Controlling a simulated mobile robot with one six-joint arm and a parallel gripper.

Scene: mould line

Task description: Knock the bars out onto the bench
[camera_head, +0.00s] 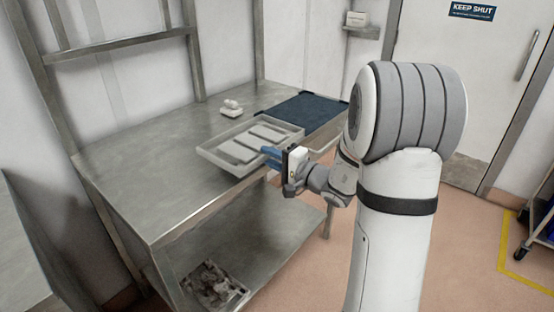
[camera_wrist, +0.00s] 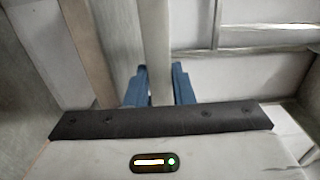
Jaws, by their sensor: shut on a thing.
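A pale grey mould (camera_head: 213,157) shows near the bench's front edge in the head view. Several long pale bars (camera_head: 237,151) show in it, open side up. My gripper (camera_head: 271,157) has its blue fingers shut on the mould's near right rim. In the wrist view my gripper (camera_wrist: 158,88) has a pale upright strip of the mould (camera_wrist: 155,40) between its fingers. The steel bench (camera_head: 150,160) lies beneath and to the left. I cannot tell whether the mould touches the bench.
A dark blue mat (camera_head: 305,110) covers the bench's far right end. A small white object (camera_head: 231,107) stands behind the mould. The bench's left part is clear. A grey tray of mixed pieces (camera_head: 212,286) sits on the lower shelf. A blue trolley (camera_head: 544,222) stands far right.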

